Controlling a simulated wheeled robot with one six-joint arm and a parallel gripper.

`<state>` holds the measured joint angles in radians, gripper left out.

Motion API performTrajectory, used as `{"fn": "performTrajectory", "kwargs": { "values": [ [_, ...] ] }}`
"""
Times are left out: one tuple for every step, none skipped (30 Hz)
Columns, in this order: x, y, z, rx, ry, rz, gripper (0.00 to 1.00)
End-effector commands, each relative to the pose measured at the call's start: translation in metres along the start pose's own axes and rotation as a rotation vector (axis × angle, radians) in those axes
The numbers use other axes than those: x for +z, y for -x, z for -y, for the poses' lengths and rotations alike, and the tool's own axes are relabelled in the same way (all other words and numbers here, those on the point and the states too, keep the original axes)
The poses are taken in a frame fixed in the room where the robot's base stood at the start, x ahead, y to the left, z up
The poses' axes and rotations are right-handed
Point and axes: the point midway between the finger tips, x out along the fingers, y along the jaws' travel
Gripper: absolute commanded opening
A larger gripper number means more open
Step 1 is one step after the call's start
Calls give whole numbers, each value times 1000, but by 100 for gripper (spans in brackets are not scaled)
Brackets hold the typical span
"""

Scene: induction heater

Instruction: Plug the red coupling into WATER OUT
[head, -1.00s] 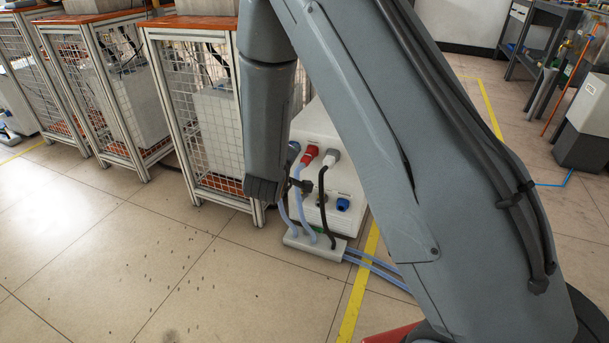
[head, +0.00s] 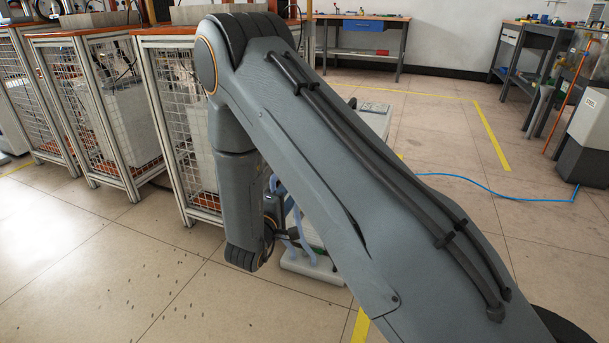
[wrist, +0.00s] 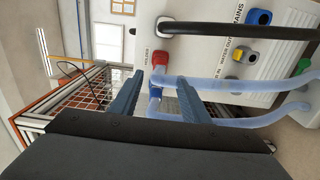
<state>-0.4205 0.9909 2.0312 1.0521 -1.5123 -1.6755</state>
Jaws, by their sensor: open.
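In the wrist view the red coupling (wrist: 160,63) sits in the panel spot marked HOLDER, with a pale blue hose (wrist: 240,86) running from its area to the right. My gripper (wrist: 158,77) is open, its two blue-grey fingers pointing at the panel just short of the red coupling. Nothing is visibly clamped. A blue coupling (wrist: 155,104) shows between the fingers, partly hidden. The WATER OUT lettering (wrist: 226,58) is on the panel to the right, beside a grey and yellow port (wrist: 245,57). In the head view my arm hides the couplings.
A black cable (wrist: 230,29) crosses the panel above the red coupling. A blue socket (wrist: 258,17) is near the MAINS lettering. A second pale hose (wrist: 270,114) runs lower. In the head view, mesh cages (head: 175,120) stand left of my arm; the front floor is clear.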

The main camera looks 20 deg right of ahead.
Motion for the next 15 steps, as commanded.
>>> {"fn": "performTrajectory", "kwargs": {
  "values": [
    [0, -4, 1, 0, -1, 1, 42],
    [0, -6, 1, 0, -2, 2, 42],
    [0, -10, 2, 0, -2, 2, 42],
    [0, -14, 2, 0, -3, 2, 42],
    [0, -17, 2, 0, -3, 2, 42],
    [0, -22, 3, 0, -3, 3, 42],
    [0, -26, 2, 1, -3, 3, 42],
    [0, -31, 2, 1, -3, 3, 42],
    [0, -36, 3, 1, -3, 2, 42],
    [0, -40, 3, 1, -4, 3, 42],
    [0, -44, 3, 0, -4, 3, 42],
    [0, -50, 3, 0, -4, 3, 42],
    [1, -53, 2, 0, -2, 2, 42],
    [1, -56, 1, -1, -1, 2, 42],
    [1, -61, 0, -1, -1, 2, 42]
  ]
}}
